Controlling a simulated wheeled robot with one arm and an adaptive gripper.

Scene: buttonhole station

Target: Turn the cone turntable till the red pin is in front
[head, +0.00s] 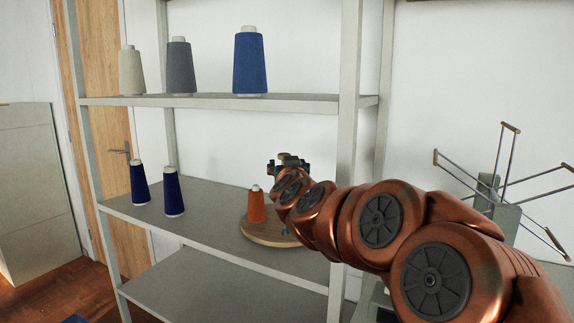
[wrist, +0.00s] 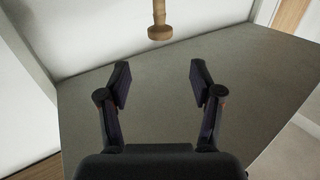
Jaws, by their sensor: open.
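The cone turntable (head: 254,232) is a round wooden disc on the middle shelf, partly hidden behind my arm. An orange cone (head: 256,206) stands upright on its left part. A small blue bit shows at its right, beside my arm, too small to identify. I cannot make out a red pin in either view. My gripper (head: 290,162) is above and behind the turntable in the head view. In the wrist view my gripper (wrist: 160,82) is open, with nothing between its fingers. A wooden peg with a round end (wrist: 160,30) shows beyond the fingertips.
The grey shelf (head: 205,222) also holds two dark blue cones (head: 140,183) at the left. Cream, grey and blue cones (head: 250,60) stand on the upper shelf (head: 205,101). A shelf post (head: 349,100) rises near my arm. A thin-armed winder (head: 500,180) stands at the right.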

